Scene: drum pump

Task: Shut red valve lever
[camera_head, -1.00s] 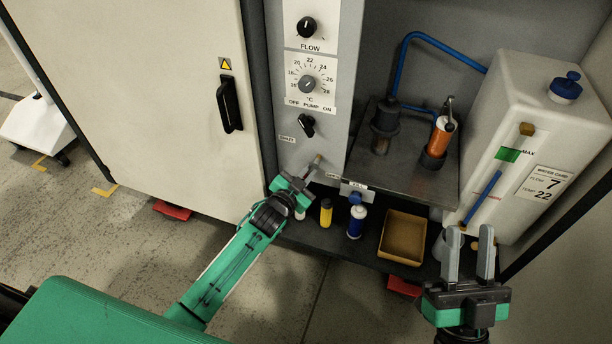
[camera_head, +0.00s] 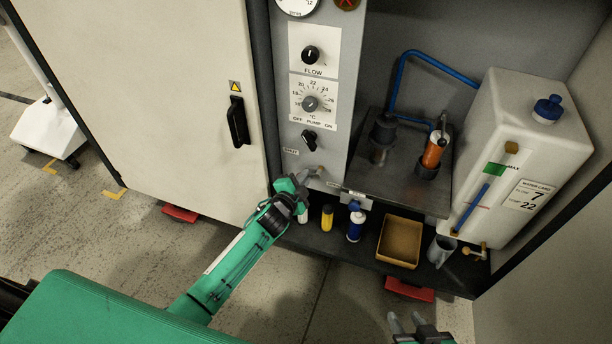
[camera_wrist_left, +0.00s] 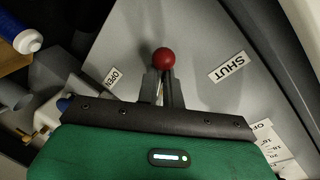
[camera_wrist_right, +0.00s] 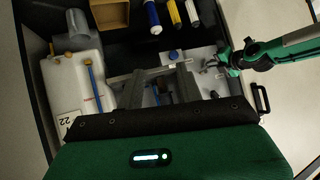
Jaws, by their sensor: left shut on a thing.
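The valve lever has a red ball knob (camera_wrist_left: 163,60) that shows just beyond my left fingertips in the left wrist view. My left gripper (camera_wrist_left: 161,85) is shut on the lever just below the ball. The ball lies between the SHUT label (camera_wrist_left: 229,67) and the OPEN label (camera_wrist_left: 112,78). In the head view my left gripper (camera_head: 304,178) is at the lower part of the grey panel, and the red ball is hidden there. My right gripper (camera_head: 407,322) is open and empty at the bottom edge; its spread fingers show in the right wrist view (camera_wrist_right: 160,84).
Above the lever are the pump switch (camera_head: 309,139), temperature dial (camera_head: 310,103) and flow knob (camera_head: 311,55). Bottles (camera_head: 355,226), a tan tray (camera_head: 400,242) and a grey cup (camera_head: 441,249) stand on the low shelf. A white tank (camera_head: 530,150) stands at right.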

